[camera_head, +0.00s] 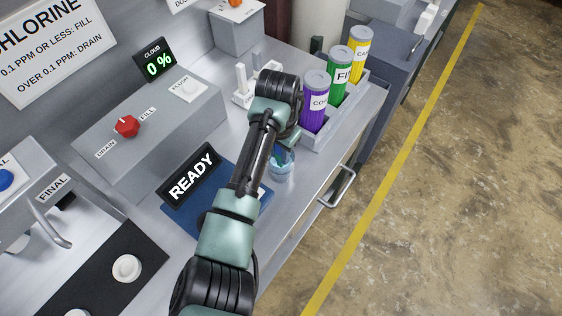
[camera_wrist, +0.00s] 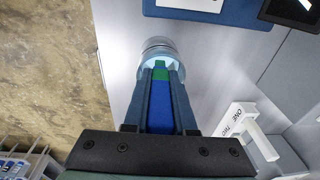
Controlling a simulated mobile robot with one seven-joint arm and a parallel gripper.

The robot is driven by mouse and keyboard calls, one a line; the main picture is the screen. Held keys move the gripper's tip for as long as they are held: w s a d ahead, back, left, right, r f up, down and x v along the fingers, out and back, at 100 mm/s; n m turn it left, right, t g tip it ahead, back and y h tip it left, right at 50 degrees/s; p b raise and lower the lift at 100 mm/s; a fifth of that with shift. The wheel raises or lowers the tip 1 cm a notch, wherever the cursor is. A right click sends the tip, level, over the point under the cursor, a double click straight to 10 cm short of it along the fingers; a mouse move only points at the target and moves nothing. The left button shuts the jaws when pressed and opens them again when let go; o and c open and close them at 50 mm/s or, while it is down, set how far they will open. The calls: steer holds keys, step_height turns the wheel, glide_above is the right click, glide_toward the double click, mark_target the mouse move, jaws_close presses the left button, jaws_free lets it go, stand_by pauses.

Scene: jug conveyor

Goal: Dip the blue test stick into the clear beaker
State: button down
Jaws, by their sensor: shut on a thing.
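The clear beaker (camera_head: 283,171) stands on the metal counter near its front edge, with bluish liquid in it. In the wrist view the beaker (camera_wrist: 158,44) is just past my fingertips. My gripper (camera_wrist: 160,72) is shut on the blue test stick (camera_wrist: 160,115), which lies between the fingers and has a green part at its far end. That end overlaps the beaker's near rim in the wrist view; I cannot tell how deep it is. In the head view my gripper (camera_head: 279,150) is at the beaker's top, mostly hidden by my arm.
A grey rack (camera_head: 337,119) with purple, green and yellow tubes stands behind the beaker. A blue mat (camera_head: 183,217) with a READY display (camera_head: 192,178) is to the left. A white stand (camera_wrist: 243,121) is near my gripper. A drawer handle (camera_head: 343,187) juts from the counter front.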

steer(key=shift+r+p, duration=3.95)
steer(key=shift+r, duration=0.5)
